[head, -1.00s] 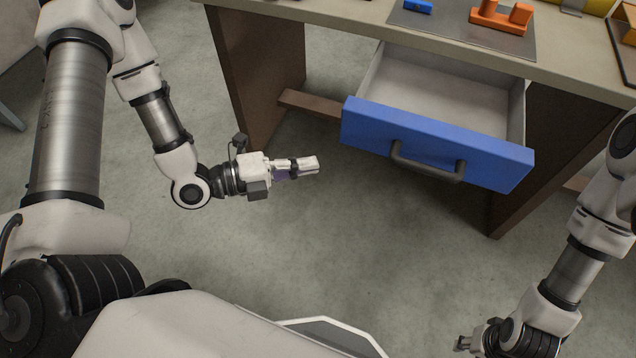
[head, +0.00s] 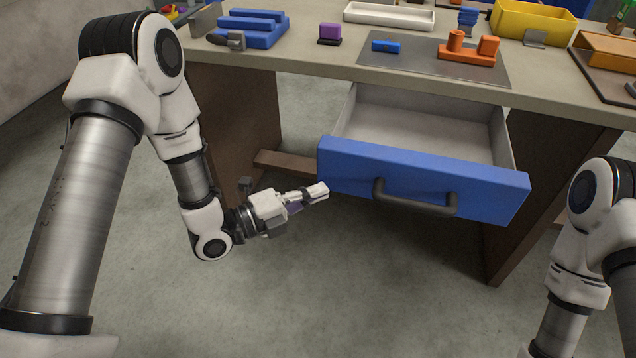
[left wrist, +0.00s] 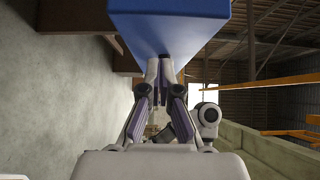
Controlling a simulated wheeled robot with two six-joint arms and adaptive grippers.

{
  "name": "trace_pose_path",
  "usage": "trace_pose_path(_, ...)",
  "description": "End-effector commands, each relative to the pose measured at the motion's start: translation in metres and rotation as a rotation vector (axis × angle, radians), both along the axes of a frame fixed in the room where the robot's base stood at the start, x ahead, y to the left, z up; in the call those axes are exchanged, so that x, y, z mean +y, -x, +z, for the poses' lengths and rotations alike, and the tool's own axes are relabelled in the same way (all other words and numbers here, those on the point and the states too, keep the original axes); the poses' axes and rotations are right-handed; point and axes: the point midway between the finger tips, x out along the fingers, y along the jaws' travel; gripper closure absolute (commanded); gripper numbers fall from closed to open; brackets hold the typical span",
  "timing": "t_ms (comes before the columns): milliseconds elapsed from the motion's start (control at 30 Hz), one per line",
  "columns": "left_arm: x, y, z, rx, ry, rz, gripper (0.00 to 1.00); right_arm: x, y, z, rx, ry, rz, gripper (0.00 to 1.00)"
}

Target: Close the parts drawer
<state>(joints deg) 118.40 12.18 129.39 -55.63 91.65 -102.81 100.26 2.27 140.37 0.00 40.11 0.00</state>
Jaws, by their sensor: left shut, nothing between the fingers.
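The parts drawer (head: 425,178) stands pulled out under the workbench, with a blue front, a dark bar handle (head: 415,200) and a pale interior that looks empty. My left gripper (head: 322,190) is shut and empty, close to the lower left end of the blue front. I cannot tell whether it touches the front. In the left wrist view the fingers (left wrist: 166,66) point toward the blue drawer front (left wrist: 172,25), which fills the top of the picture. My right arm shows at the right edge of the head view, but its gripper is out of view.
The workbench top (head: 330,62) holds a blue fixture (head: 250,28), a purple block (head: 329,33), an orange part (head: 470,50) on a grey mat, a white tray (head: 390,16) and a yellow bin (head: 535,22). The floor in front is clear.

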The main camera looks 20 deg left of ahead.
Motion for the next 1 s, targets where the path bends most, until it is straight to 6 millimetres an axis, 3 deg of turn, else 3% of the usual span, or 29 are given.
trace_pose_path(200,0.002,-0.029,0.001,-0.002,0.002,0.005,1.00,0.000,0.000,-0.001,0.000,0.000,0.000,0.60)
trace_pose_path(733,0.003,-0.038,0.000,-0.001,0.001,0.005,1.00,0.000,0.000,-0.003,0.000,0.000,0.000,0.60)
trace_pose_path(867,0.002,-0.054,0.000,-0.005,0.001,0.004,1.00,0.000,0.000,-0.007,0.000,0.000,0.000,0.60)
trace_pose_path(1000,0.002,-0.084,-0.001,-0.006,-0.001,0.004,1.00,0.000,0.000,-0.014,0.000,0.000,0.000,0.60)
